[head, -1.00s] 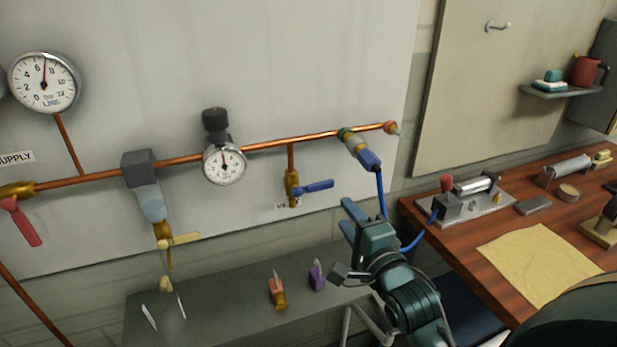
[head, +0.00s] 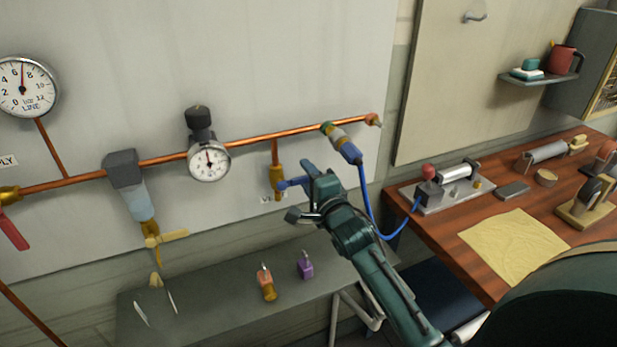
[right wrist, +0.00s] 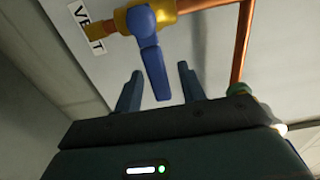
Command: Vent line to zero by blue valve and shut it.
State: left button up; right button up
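The blue valve handle (head: 291,183) sticks out to the right of its brass body (head: 276,178), crosswise to the short copper branch above. It also shows in the right wrist view (right wrist: 154,72), beside the VENT label (right wrist: 86,28). My right gripper (head: 309,180) is at the handle. In the right wrist view its open fingers (right wrist: 160,76) stand on either side of the handle's end, with gaps visible. The line gauge (head: 24,87) has its needle pointing nearly straight up, between 6 and 8. The smaller gauge (head: 209,162) also has its needle up. My left gripper is not in view.
A copper pipe (head: 265,138) runs across the wall panel. A blue hose (head: 368,205) hangs from its coupling (head: 343,145) close behind my right arm. A grey shelf (head: 215,290) below holds an orange-and-brass item (head: 266,283) and a purple padlock (head: 305,265). A wooden bench (head: 440,225) stands right.

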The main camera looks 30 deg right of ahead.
jog(key=shift+c, duration=0.2)
grip_shut()
dwell(0.4)
